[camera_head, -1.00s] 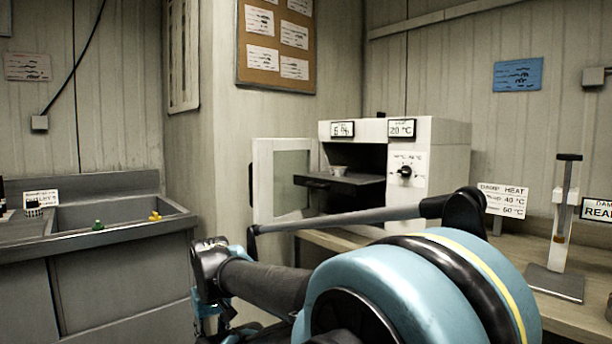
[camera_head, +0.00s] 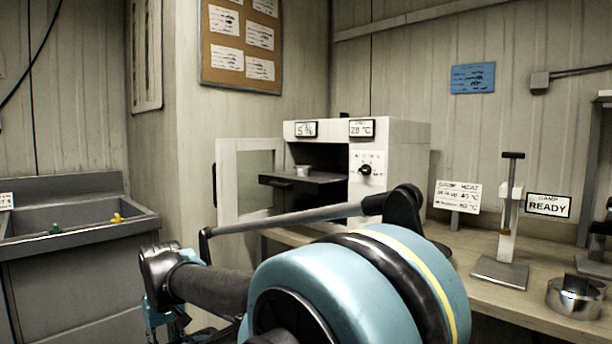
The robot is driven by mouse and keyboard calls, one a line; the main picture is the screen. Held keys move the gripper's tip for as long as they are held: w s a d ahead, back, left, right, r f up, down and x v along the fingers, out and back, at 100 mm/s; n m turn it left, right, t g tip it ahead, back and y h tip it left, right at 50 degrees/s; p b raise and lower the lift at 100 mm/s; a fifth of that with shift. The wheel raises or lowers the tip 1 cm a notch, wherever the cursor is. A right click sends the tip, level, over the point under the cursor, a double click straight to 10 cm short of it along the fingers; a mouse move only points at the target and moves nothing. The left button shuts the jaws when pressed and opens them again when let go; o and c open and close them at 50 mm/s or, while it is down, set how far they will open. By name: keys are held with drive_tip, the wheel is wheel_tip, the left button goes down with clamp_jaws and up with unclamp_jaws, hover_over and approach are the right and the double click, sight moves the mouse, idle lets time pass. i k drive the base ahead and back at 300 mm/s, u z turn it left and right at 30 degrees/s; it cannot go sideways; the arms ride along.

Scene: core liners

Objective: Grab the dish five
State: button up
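A small whitish dish (camera_head: 302,171) sits on the dark pulled-out shelf (camera_head: 330,180) of a white oven (camera_head: 408,160) whose door is open. No number on the dish can be read. My gripper (camera_head: 165,318) shows only in part at the lower left, below my arm, in front of the sink and well away from the dish. Its fingertips are not clear, so I cannot tell whether it is open or shut.
The open oven door (camera_head: 226,180) stands left of the shelf. A wooden bench (camera_head: 500,295) runs right, bearing a press stand (camera_head: 500,272), signs and a metal bowl (camera_head: 574,298). A sink (camera_head: 90,225) is at left. My arm hides part of the bench.

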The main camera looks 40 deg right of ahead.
sight(300, 170)
drive_tip(key=k, duration=0.9)
drive_tip(key=z, duration=1.6)
drive_tip(key=i, duration=0.4)
